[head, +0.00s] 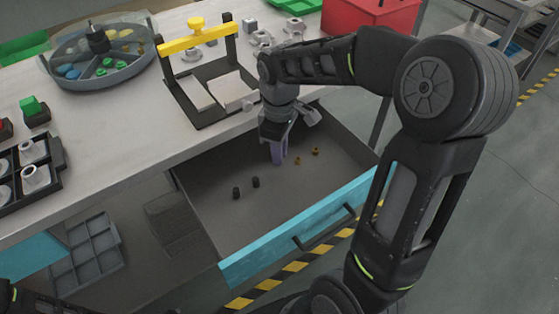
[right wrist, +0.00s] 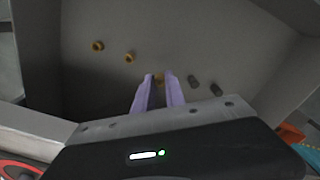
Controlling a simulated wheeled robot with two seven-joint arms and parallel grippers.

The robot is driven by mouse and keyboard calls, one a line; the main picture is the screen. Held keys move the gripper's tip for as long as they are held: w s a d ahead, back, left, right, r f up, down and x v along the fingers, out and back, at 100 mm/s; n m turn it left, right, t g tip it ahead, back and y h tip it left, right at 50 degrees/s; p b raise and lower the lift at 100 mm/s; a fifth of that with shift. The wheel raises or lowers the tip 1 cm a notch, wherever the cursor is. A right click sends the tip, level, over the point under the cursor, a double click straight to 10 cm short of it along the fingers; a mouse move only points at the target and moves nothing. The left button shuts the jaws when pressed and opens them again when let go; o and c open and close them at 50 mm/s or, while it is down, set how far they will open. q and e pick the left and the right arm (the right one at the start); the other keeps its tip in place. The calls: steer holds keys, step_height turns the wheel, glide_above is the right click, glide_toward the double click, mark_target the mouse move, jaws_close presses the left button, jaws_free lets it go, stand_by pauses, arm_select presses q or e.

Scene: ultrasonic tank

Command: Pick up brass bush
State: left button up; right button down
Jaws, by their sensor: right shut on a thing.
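An open drawer (head: 222,220) under the bench holds small parts on its floor. Two brass bushes stand free in it: one brass bush (head: 316,151) and another brass bush (head: 298,160); they also show in the right wrist view as a far one (right wrist: 98,45) and a nearer one (right wrist: 130,58). My right gripper (head: 278,160) reaches down into the drawer. In the right wrist view its lilac fingers (right wrist: 159,79) are shut on a third brass bush (right wrist: 159,77), mostly hidden between the tips. My left gripper is not in view.
Two dark bushes (head: 246,187) lie in the drawer to the left of my right gripper. The drawer's blue front (head: 300,230) and side walls surround the fingers. Above stands a fixture with a yellow bar (head: 198,40). A round divided tray (head: 70,83) sits on the bench.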

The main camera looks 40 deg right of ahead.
step_height(320, 180, up, 5)
steer(key=shift+f, duration=0.1)
steer(key=shift+w+a, duration=0.1)
stand_by(0.6)
